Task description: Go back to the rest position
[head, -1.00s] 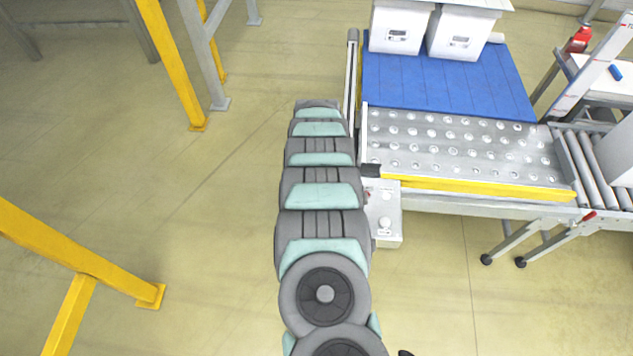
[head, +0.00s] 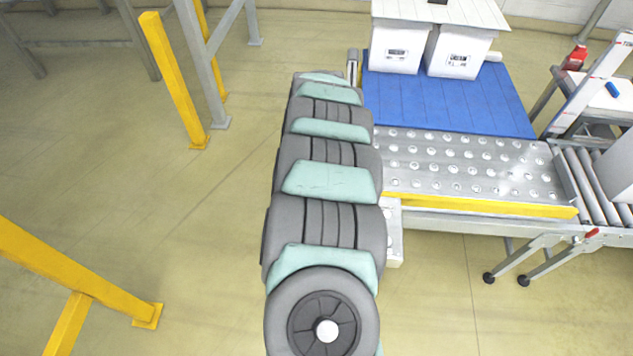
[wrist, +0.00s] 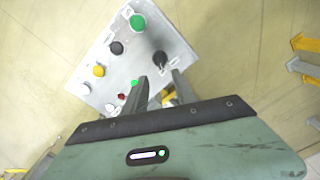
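My arm (head: 325,180) runs up the middle of the head view, and its end is hidden there. In the wrist view, the two grey fingers of my gripper (wrist: 158,80) stand apart with a gap between them, and nothing is held. They are over a light grey control box (wrist: 128,62) with green, black, yellow, white and red buttons and a black knob (wrist: 159,58). I cannot tell how far the fingertips are above it. In the head view the control box (head: 394,245) is mostly hidden behind my arm.
Right of my arm are a ball-transfer table (head: 465,165) with a yellow edge, a blue surface (head: 445,100) holding two white boxes (head: 397,46), and a roller conveyor (head: 592,185). Yellow posts (head: 175,80) and a yellow rail (head: 75,268) stand left. The floor between is clear.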

